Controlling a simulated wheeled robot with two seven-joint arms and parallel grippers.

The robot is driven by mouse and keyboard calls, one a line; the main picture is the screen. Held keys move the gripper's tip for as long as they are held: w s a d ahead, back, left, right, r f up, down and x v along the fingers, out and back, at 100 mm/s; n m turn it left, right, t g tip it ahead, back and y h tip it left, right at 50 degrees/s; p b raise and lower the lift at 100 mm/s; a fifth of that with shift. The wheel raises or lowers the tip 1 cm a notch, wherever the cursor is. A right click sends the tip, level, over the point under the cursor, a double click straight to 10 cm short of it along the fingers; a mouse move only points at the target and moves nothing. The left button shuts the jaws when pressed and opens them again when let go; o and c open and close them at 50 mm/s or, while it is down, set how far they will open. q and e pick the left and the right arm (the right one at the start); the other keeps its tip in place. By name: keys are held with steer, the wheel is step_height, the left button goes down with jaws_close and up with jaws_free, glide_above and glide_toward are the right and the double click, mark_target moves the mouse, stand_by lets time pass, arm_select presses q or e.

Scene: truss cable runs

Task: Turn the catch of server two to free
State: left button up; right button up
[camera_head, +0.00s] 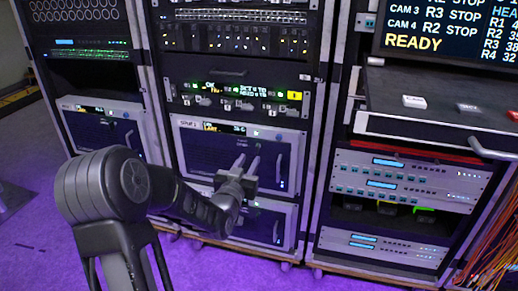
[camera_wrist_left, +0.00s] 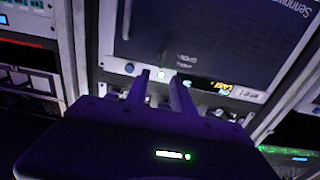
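My left gripper (camera_head: 248,160) is in front of the upper server unit (camera_head: 195,146) in the middle rack, its two fingers pointing at the unit's front. In the left wrist view the fingers (camera_wrist_left: 160,74) stand apart with a gap between them. A small pale round spot (camera_wrist_left: 162,74) shows in that gap, with tiny lettering beside it; I cannot tell whether it is the catch or a light, nor whether the fingers touch the panel (camera_wrist_left: 225,50). I cannot read which unit is server two. No turned position of a catch can be made out. My right gripper is out of view.
Another server unit (camera_head: 268,229) sits below, and a similar one (camera_head: 83,128) is in the left rack. A shelf with a front bar (camera_head: 430,131) juts out at the right. Orange cables (camera_head: 492,240) hang at the right edge.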

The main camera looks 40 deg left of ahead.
mark_target(256, 148)
arm_select(q)
steer(key=shift+w, duration=0.15)
steer(key=b+x, duration=0.1)
steer(key=x, duration=0.6)
steer(key=shift+w+a, duration=0.15)
steer(key=shift+w, duration=0.1)
jaws_close()
stand_by(0.3)
